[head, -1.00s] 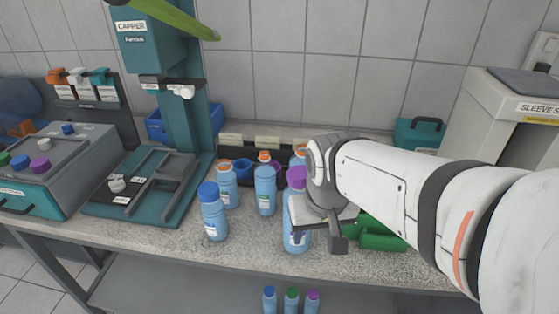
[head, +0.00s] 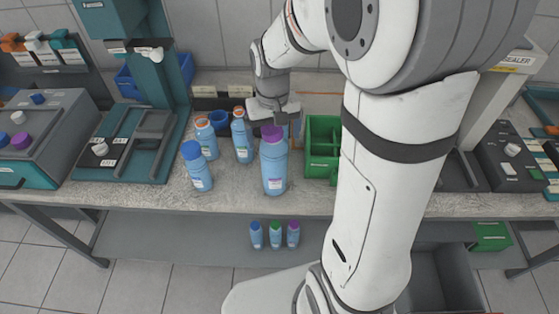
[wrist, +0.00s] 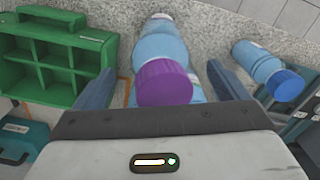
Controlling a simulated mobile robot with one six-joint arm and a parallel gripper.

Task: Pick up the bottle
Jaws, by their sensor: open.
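A large light-blue bottle with a purple cap (head: 274,170) stands upright near the front of the bench. My gripper (head: 277,120) is open, pointing down just behind its cap in the head view. In the wrist view the purple-capped bottle (wrist: 163,70) shows between the two spread fingers of my gripper (wrist: 160,68), apart from both. More light blue shows behind its cap there; I cannot tell what it belongs to. A blue-capped bottle (head: 198,168) and two orange-capped bottles (head: 206,139) (head: 242,138) stand to the left. The fingertips are partly hidden in the head view.
A green compartment rack (head: 321,160) stands just right of the purple-capped bottle. The teal capper (head: 165,80) stands at the left. Small bottles (head: 275,236) with blue, green and purple caps stand on the lower shelf. The bench front (head: 235,195) is clear.

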